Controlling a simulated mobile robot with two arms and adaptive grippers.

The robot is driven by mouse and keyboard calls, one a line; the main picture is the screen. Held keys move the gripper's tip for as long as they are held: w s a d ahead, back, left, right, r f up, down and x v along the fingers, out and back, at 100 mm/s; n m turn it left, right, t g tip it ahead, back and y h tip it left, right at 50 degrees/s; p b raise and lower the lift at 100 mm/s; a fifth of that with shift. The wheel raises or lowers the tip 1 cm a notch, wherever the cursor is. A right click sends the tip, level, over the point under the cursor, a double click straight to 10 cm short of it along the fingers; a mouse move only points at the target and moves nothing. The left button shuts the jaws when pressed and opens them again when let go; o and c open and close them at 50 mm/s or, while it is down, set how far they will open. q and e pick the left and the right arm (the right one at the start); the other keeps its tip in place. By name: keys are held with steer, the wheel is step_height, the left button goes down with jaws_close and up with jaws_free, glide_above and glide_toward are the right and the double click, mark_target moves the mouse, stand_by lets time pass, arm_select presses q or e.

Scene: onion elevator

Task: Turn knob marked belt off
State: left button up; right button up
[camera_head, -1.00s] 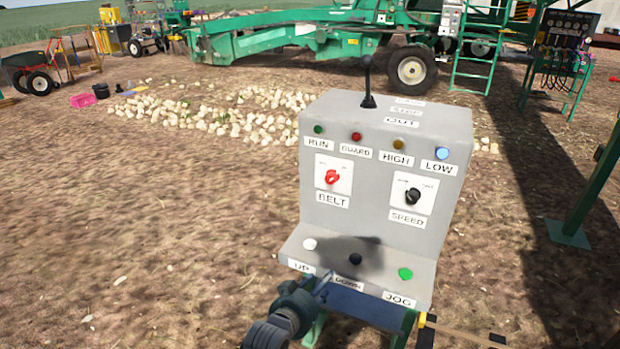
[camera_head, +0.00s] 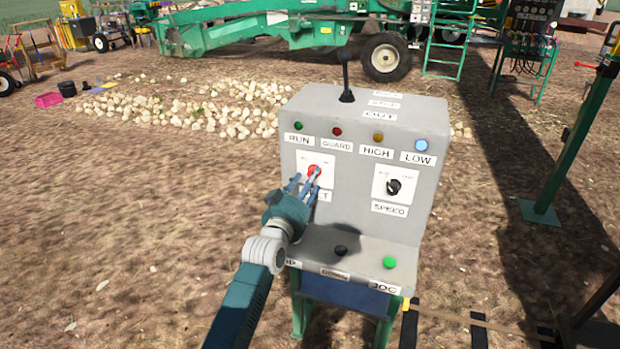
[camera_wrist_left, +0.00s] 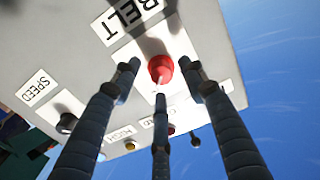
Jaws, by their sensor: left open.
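The red belt knob (camera_head: 313,171) sits on a white plate on the upright face of the grey control box (camera_head: 360,235), at its left. My left gripper (camera_head: 308,184) is open in front of the knob, its fingers covering part of the BELT label. In the left wrist view the red knob (camera_wrist_left: 160,69) lies between the spread fingertips of my left gripper (camera_wrist_left: 162,82). The BELT label (camera_wrist_left: 128,17) shows upside down there. I cannot tell whether the fingers touch the knob. My right gripper is not in view.
The black speed knob (camera_head: 394,187) is to the right on the same face. A black lever (camera_head: 346,80) stands on top. A green JOG button (camera_head: 389,262) and a black button (camera_head: 340,250) sit on the lower ledge. A green post (camera_head: 570,150) stands to the right.

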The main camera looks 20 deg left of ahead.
arm_select(q)
steer(key=shift+w, duration=0.85)
jaws_close()
